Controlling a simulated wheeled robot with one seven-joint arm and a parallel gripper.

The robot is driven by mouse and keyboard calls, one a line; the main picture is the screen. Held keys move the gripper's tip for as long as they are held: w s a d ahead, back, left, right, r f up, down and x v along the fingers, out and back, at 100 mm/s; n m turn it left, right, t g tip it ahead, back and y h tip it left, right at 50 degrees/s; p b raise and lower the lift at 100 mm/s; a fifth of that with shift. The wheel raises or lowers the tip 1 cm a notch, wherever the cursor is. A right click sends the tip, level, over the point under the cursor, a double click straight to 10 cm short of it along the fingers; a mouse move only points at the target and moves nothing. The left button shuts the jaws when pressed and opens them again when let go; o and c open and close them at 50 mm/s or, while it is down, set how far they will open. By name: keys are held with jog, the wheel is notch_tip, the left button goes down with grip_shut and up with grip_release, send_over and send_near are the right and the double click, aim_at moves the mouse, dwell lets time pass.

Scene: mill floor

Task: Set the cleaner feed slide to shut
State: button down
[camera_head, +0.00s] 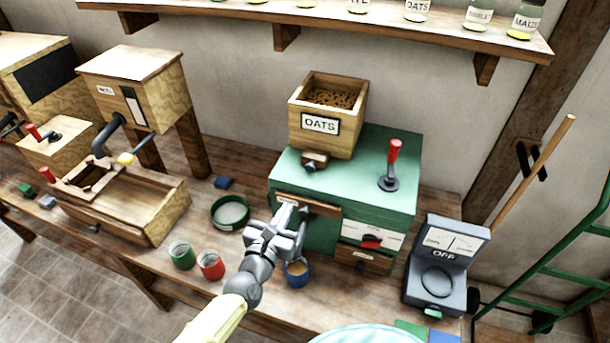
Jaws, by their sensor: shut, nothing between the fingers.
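A green cabinet (345,185) carries a wooden hopper labelled OATS (296,120) with grain inside. A small wooden slide with a dark knob (315,161) sits at the hopper's foot; I cannot tell its setting. A red-handled lever (392,165) stands on the cabinet top, and a red knob (371,242) is on its front. No label in view reads cleaner. My gripper (285,222) is shut and empty, in front of the cabinet's left front, close to a wooden strip (322,209) there. I cannot tell whether it touches. The arm hides part of the front.
A blue cup (297,272), a red cup (211,265), a green cup (182,255) and a round green pan (230,213) stand near my gripper. A scale reading OFF (447,265) is at the right. A wooden tray machine (120,205) is at the left.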

aim_at(309, 169)
jog(key=p+x, duration=0.7)
jog(key=x, duration=0.6)
jog(key=shift+r, duration=0.15)
jog(key=shift+w+d+f, duration=0.2)
jog(key=shift+w, duration=0.3)
